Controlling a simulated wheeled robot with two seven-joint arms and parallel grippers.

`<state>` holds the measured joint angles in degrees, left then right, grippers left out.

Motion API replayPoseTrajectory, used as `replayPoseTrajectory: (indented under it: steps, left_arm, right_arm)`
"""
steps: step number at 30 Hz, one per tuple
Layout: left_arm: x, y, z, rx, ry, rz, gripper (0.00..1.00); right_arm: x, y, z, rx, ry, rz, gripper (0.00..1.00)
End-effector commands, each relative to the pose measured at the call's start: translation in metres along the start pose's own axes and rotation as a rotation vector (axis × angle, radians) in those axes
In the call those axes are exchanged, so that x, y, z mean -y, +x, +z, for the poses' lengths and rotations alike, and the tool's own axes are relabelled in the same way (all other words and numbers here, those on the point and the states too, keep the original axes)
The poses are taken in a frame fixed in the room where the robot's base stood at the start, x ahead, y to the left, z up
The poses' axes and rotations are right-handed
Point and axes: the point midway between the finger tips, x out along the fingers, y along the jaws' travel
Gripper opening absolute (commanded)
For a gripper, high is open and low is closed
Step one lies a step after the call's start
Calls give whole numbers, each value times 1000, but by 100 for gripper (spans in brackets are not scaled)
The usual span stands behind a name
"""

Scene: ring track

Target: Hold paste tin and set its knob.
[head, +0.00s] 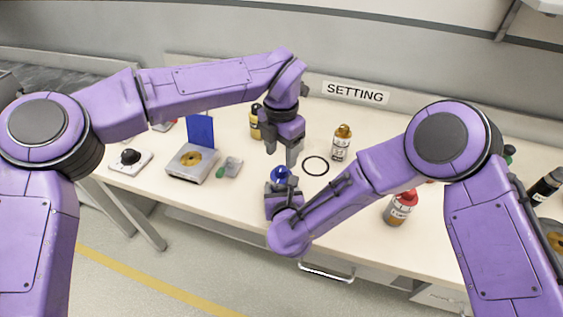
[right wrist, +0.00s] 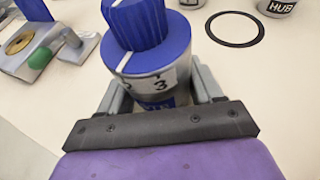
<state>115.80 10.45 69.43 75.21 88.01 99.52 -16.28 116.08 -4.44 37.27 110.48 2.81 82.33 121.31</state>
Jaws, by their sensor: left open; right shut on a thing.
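The paste tin (right wrist: 160,84) is a short round can with a ribbed blue knob (right wrist: 140,27) on top; the knob also shows in the head view (head: 281,174). A white line runs over the knob, its lower end left of the figure 3 on the tin's pale band. My right gripper (head: 283,190) is shut on the tin's body, one finger on each side. My left gripper (head: 282,154) is open and empty, fingers pointing down, just above the knob and apart from it. The tin's lower part is hidden by my right gripper.
A black ring (head: 315,166) lies flat on the table right of the tin. A gold-capped bottle (head: 340,143) and a yellow bottle (head: 255,122) stand behind. A metal device with a blue panel (head: 200,131) is at left, a red-capped bottle (head: 399,208) at right.

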Motion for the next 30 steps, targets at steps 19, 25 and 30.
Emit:
replayPoseTrajectory:
  steps: [19,25,30]
  left_arm:
    - [0,-73,0,0,1,-1,57]
    - [0,-72,0,0,0,-1,57]
    - [0,-72,0,0,0,-1,57]
  right_arm:
    - [0,0,0,0,0,0,30]
    - [0,0,0,0,0,0,30]
    - [0,0,0,0,0,0,30]
